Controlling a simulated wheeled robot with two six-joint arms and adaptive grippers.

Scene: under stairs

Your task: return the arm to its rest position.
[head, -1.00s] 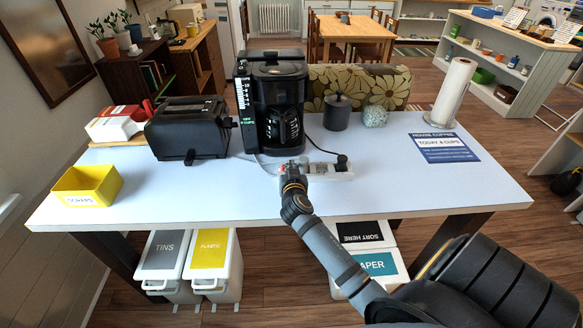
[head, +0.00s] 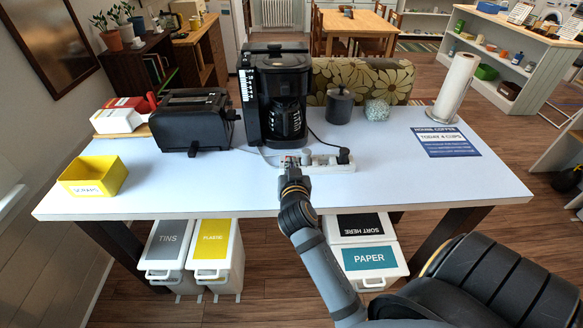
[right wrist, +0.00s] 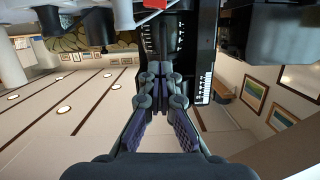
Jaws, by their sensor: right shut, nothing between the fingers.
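My right arm reaches up from the lower right in the head view, over the front edge of the white table (head: 400,190). Its gripper (head: 292,162) is shut and empty, at the left end of a white power strip (head: 333,164) and in front of the black coffee maker (head: 278,100). I cannot tell in the head view whether it touches the strip. In the right wrist view the closed fingers (right wrist: 160,78) show with nothing between them, against a dark upright shape. My left gripper is not in view.
A black toaster (head: 194,122) and yellow scraps box (head: 93,176) stand left. A dark canister (head: 339,106), a patterned pot (head: 377,110), a paper roll (head: 456,88) and a blue-white sign (head: 446,142) are right. Bins (head: 366,256) stand below. The table's front right is clear.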

